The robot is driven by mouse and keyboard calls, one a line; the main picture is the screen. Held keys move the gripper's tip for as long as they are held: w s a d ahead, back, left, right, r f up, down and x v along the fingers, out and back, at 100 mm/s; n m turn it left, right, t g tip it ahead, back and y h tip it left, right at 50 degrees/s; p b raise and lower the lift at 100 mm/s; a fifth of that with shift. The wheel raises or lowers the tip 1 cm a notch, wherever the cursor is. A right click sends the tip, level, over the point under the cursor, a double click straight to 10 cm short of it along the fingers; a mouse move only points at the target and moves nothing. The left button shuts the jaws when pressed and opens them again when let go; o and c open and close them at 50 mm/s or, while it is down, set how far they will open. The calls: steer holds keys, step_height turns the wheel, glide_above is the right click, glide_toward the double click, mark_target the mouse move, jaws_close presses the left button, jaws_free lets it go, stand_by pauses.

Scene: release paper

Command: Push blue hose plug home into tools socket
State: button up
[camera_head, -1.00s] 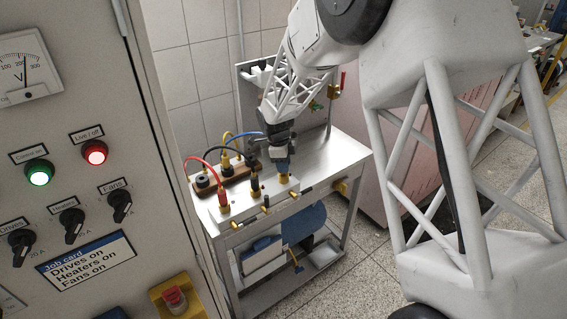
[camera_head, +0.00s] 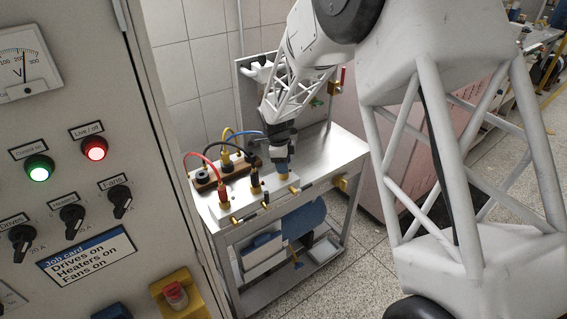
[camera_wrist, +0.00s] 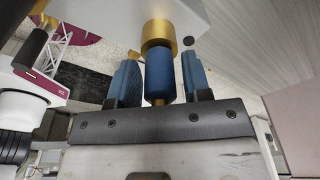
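The blue hose plug (camera_wrist: 159,76) stands in line with the brass tools socket (camera_wrist: 158,34). Its end meets the socket's collar in the wrist view; how deep it sits inside is hidden. My gripper (camera_wrist: 160,78) has its two blue-padded fingers on either side of the plug, with narrow gaps showing on both sides. The blue hose (camera_head: 244,133) runs left behind my gripper.
Red (camera_head: 223,193) and black (camera_head: 255,182) hose plugs stand upright left of my gripper. A yellow plug (camera_head: 226,160) stands at a wooden rack (camera_head: 210,184). The steel cart top (camera_head: 335,150) is clear to the right. A control cabinet (camera_head: 70,120) fills the left.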

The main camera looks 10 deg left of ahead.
steer(key=shift+o, duration=1.1)
steer(key=shift+a+r, duration=0.2)
steer(key=shift+r, duration=1.05)
steer(key=shift+a+r, duration=0.2)
steer(key=shift+r, duration=1.1)
steer(key=shift+a+r, duration=0.2)
steer(key=shift+r, duration=1.15)
